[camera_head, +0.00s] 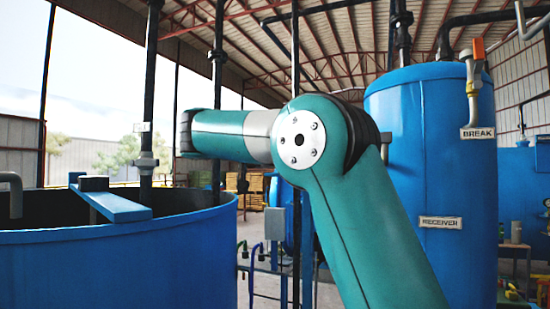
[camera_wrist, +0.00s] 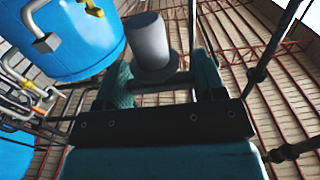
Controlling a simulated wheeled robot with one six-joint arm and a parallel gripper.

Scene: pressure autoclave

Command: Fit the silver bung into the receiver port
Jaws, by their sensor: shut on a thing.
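The silver bung (camera_wrist: 150,45) is a plain grey cylinder with a wider lower end, held between the fingers of my gripper (camera_wrist: 163,78) in the wrist view. It leans slightly to the left in that picture and stands clear of everything else. In the head view my arm crosses the middle, and neither gripper nor bung can be made out there. The receiver (camera_head: 430,160) is a tall blue tank at the right of the head view, with a "RECEIVER" label (camera_head: 441,222). A blue tank (camera_wrist: 75,45) shows upper left in the wrist view. I cannot make out the receiver port.
A wide open-topped blue vat (camera_head: 120,265) fills the lower left, with a blue plank (camera_head: 110,204) across its rim. Upright dark pipes (camera_head: 217,60) stand behind my arm. A valve with an orange handle (camera_head: 478,48) and a "BREAK" label (camera_head: 478,133) are on the receiver's right.

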